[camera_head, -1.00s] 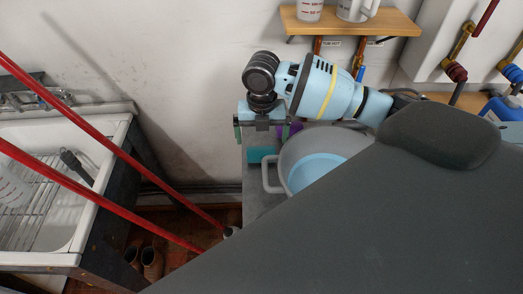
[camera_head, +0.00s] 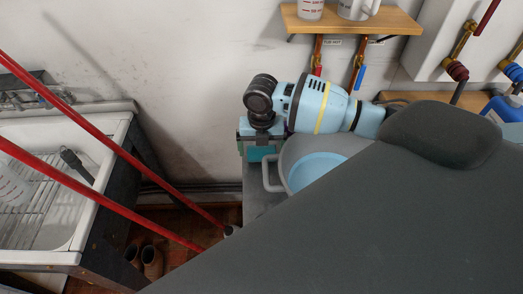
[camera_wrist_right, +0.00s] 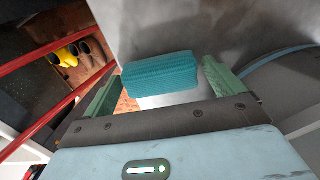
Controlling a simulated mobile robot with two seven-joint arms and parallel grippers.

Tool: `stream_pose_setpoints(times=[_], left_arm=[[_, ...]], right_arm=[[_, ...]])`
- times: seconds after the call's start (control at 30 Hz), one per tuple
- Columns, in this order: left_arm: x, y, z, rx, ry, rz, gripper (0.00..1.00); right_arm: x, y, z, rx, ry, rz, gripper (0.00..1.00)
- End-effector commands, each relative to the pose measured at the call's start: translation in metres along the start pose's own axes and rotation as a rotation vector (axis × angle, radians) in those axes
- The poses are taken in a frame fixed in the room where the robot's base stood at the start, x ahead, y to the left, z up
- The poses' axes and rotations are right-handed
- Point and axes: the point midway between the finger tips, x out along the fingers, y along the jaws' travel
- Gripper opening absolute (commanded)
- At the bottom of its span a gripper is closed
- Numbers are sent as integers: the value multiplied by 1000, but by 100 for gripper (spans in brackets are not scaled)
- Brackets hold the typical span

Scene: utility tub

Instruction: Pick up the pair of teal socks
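The pair of teal socks (camera_wrist_right: 160,77) is a folded, knitted bundle on a grey surface in the right wrist view. In the head view the socks (camera_head: 262,154) show at the left end of the grey counter, partly hidden by my right gripper. My right gripper (camera_head: 260,148) is above the socks, pointing down. In the wrist view its two green fingers stand apart, one at each side of the socks, with gaps visible; it is open and holds nothing. I cannot tell how far the fingertips are above the counter. My left gripper is not in view.
A grey tub (camera_head: 272,178) with a light blue basin (camera_head: 314,169) inside stands right of the socks. A wall (camera_head: 180,70) is behind. Red poles (camera_head: 120,155) cross the left side, before a white sink (camera_head: 90,190). Boots (camera_head: 150,262) stand on the floor.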

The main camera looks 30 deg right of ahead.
Motion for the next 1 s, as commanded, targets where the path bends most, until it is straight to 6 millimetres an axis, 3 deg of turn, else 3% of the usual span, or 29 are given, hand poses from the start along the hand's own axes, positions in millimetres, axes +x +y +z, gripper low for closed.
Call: stream_pose_setpoints(times=[0.03, 0.3, 0.67, 0.93, 1.0], left_arm=[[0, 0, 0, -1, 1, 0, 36], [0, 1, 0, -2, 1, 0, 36], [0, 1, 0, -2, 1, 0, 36], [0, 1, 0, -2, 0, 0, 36], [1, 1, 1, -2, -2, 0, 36]], right_arm=[[0, 0, 0, 0, 0, 0, 87], [0, 0, 0, 0, 0, 0, 52], [-5, 0, 0, 1, 0, 0, 52], [-35, 0, 1, 0, -2, 2, 52], [-36, 10, -10, -5, 4, 2, 52]])
